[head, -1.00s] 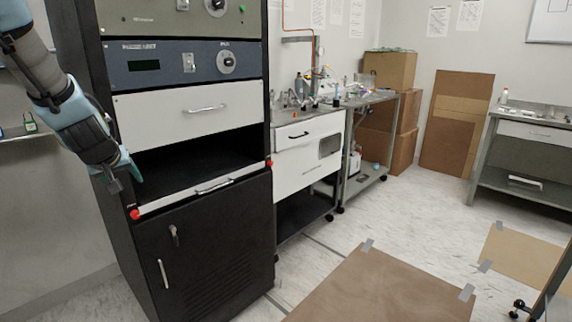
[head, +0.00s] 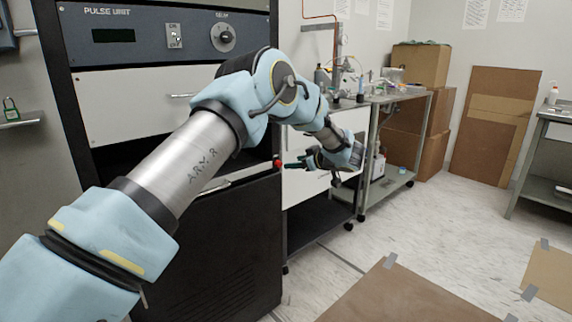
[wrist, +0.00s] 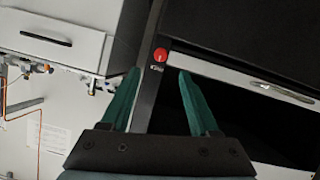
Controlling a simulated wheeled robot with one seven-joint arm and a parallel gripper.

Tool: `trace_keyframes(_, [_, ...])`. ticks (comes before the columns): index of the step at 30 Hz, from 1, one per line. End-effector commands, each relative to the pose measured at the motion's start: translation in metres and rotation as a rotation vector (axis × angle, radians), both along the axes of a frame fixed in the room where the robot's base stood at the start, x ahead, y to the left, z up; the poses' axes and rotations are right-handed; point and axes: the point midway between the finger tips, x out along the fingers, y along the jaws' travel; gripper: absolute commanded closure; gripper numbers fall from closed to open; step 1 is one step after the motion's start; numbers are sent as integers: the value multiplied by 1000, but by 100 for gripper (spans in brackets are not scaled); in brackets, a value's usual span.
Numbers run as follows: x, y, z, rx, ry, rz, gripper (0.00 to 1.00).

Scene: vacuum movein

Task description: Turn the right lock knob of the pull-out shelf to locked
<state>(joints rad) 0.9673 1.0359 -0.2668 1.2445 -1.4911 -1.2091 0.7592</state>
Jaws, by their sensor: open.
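The right lock knob (head: 278,164) is a small red knob at the right end of the pull-out shelf's pale front strip (head: 237,175) in the dark rack. In the wrist view the red knob (wrist: 160,54) shows just beyond the fingertips, roughly centred between them, with a small mark below it. My gripper (head: 291,165) is close to the knob, to its right in the head view. In the wrist view my gripper (wrist: 158,72) has its two green fingers apart with nothing between them. The left knob and much of the shelf are hidden behind my arm.
The shelf's handle (wrist: 283,92) lies to the right in the wrist view. A white drawer cabinet (head: 322,155) stands right beside the rack. A metal cart (head: 395,185) and cardboard boxes (head: 420,70) are beyond. The floor to the right has brown sheets (head: 400,298) taped down.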

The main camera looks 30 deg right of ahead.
Motion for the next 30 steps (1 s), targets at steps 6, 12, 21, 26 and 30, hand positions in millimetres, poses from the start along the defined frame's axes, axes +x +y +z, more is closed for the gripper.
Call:
trace_keyframes(6, [40, 6, -16, -1, 1, 3, 38])
trace_keyframes(12, [67, 8, -27, -2, -1, 1, 38])
trace_keyframes(21, [81, 10, -32, -2, -1, -1, 38])
trace_keyframes(26, [81, 10, -32, -1, -1, 0, 38])
trace_keyframes(30, [80, 10, -32, -1, -1, 0, 52])
